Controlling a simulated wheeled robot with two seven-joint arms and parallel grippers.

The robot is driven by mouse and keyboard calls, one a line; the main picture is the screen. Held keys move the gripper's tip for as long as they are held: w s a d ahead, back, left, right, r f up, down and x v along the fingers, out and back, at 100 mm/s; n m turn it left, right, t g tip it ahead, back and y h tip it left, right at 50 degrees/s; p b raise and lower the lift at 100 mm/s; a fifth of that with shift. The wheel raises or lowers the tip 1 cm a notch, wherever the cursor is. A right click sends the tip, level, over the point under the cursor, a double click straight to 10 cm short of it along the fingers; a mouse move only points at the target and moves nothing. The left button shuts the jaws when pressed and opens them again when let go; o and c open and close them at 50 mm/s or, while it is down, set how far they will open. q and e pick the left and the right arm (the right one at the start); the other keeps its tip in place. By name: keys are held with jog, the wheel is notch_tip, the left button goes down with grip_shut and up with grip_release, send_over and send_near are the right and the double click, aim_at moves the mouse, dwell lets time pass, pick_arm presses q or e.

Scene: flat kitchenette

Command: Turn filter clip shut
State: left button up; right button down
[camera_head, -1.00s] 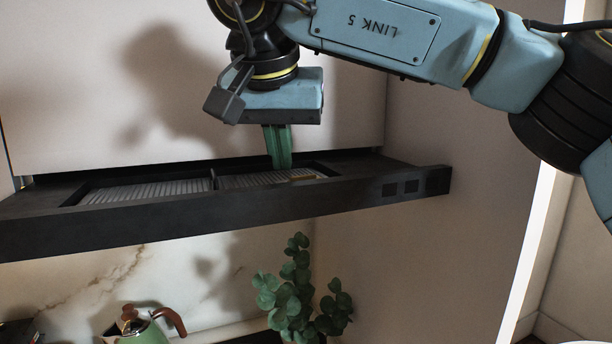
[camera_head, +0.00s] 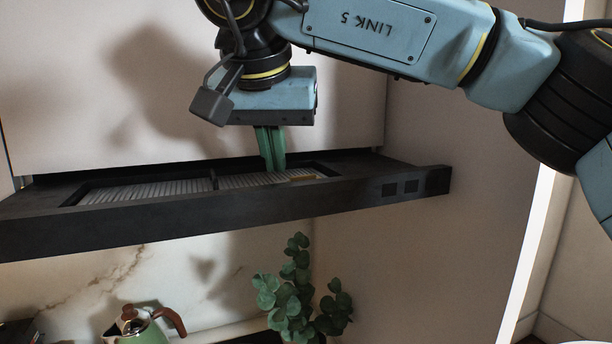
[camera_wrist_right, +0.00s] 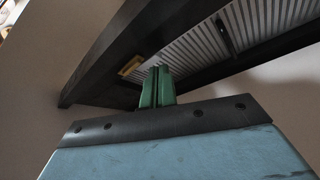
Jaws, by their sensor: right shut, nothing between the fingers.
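The filter clip looks to be the small brass-yellow piece (camera_head: 304,178) at the right end of the ribbed grey filter panels (camera_head: 150,191) in the black hood. In the wrist view the clip (camera_wrist_right: 130,65) lies to the left of my fingertips, at the edge of the filter. My right gripper (camera_head: 274,167) points down at the right panel, with its green fingers together and empty. Its tips are just left of the clip in the head view, and also show in the wrist view (camera_wrist_right: 158,72). I cannot tell whether they touch the panel. My left gripper is not in view.
The dark hood frame (camera_head: 230,216) has a raised front edge and two square buttons at its right end. A pale cabinet front stands behind the gripper. Below are a green kettle (camera_head: 148,332) and a leafy plant (camera_head: 297,290).

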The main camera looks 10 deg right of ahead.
jog(key=shift+r, duration=2.5)
